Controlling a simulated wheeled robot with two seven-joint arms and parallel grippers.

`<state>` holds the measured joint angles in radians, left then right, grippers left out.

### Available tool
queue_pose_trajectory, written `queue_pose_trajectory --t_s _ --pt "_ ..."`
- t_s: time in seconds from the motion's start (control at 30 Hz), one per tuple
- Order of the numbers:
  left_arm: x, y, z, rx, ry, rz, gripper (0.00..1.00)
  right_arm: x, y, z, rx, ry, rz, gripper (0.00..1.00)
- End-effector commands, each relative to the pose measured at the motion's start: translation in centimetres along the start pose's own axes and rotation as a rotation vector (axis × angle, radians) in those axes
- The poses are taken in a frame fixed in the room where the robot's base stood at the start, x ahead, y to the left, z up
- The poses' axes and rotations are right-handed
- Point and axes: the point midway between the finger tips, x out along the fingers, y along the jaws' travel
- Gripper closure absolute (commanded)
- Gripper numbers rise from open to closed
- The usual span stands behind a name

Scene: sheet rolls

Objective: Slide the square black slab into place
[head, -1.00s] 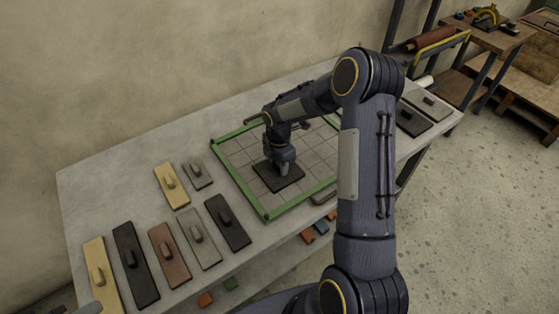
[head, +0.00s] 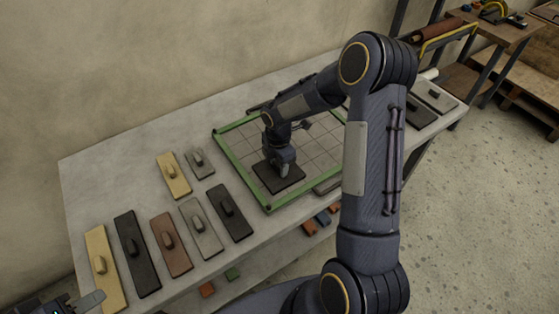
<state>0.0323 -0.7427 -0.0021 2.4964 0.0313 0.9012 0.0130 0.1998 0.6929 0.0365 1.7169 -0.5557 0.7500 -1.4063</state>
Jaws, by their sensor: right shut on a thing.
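The square black slab (head: 270,182) lies flat on the gridded board (head: 316,157) inside a green frame (head: 236,169). It sits near the frame's front-left corner, with a gap of pale board between it and the left and front strips. My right gripper (head: 284,169) points down and is shut on the slab's handle, which the fingers mostly hide. My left gripper (head: 88,301) shows only partly at the bottom left corner, beside a yellow slab; its jaw opening cannot be made out.
Several handled slabs in yellow, black, brown and grey lie left of the frame, including a long black slab (head: 229,211) close to it. More dark slabs (head: 420,112) lie at the table's right end. My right arm hides the frame's right part.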

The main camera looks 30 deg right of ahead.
Motion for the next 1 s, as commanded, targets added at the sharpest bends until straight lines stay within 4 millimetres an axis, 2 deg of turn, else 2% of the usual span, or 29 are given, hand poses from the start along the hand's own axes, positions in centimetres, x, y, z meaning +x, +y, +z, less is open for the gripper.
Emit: queue_pose_trajectory --t_s 1.0 --pt "0.7 -0.3 0.3 0.0 0.0 0.0 0.64 0.0 -2.3 -2.4 -0.001 0.001 0.0 0.91"
